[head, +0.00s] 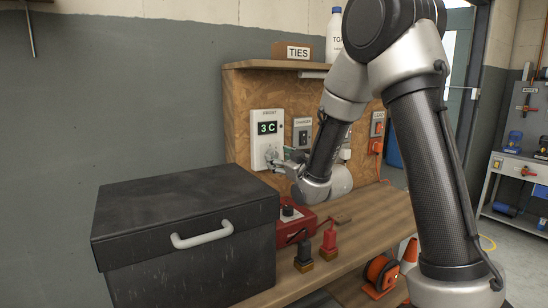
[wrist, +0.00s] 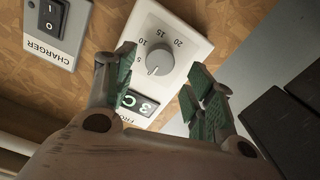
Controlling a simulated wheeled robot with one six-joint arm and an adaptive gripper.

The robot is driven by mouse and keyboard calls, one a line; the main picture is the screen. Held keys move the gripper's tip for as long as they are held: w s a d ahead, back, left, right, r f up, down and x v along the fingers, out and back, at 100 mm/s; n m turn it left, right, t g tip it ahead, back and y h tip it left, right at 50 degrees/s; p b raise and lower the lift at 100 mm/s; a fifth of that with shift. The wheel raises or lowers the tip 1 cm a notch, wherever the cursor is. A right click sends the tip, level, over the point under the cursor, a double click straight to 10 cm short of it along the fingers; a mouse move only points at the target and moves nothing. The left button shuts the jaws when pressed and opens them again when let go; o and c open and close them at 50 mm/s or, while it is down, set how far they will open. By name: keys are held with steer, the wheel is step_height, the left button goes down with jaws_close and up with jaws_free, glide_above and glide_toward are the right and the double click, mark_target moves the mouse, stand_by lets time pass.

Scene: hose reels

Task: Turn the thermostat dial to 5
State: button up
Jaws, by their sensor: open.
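The thermostat (head: 258,141) is a white panel on the chipboard backboard, labelled FROST, with a green display (head: 267,128) reading 3 C. Its round grey dial (wrist: 159,60) shows in the wrist view, with 5, 10, 15 and 20 printed around it. The picture there is rotated, with the display below the dial. A small line on the dial points down and left, short of the 5. My gripper (wrist: 161,62) is open, with one green-padded finger on each side of the dial and no clear contact. In the head view my gripper (head: 282,163) partly hides the dial.
A charger switch panel (head: 302,132) is right of the thermostat. A black lidded box (head: 185,235) stands at the front left, below the thermostat.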

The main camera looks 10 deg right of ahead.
mark_target(275, 155)
steer(key=shift+x, duration=1.85)
steer(key=shift+c, duration=0.2)
steer(key=c, duration=1)
steer(key=shift+o, duration=0.2)
steer(key=m, duration=0.4)
steer(key=shift+w+d+m, duration=0.1)
steer(key=shift+m, duration=0.2)
steer(key=shift+d+m, duration=0.1)
steer(key=shift+m, duration=2.5)
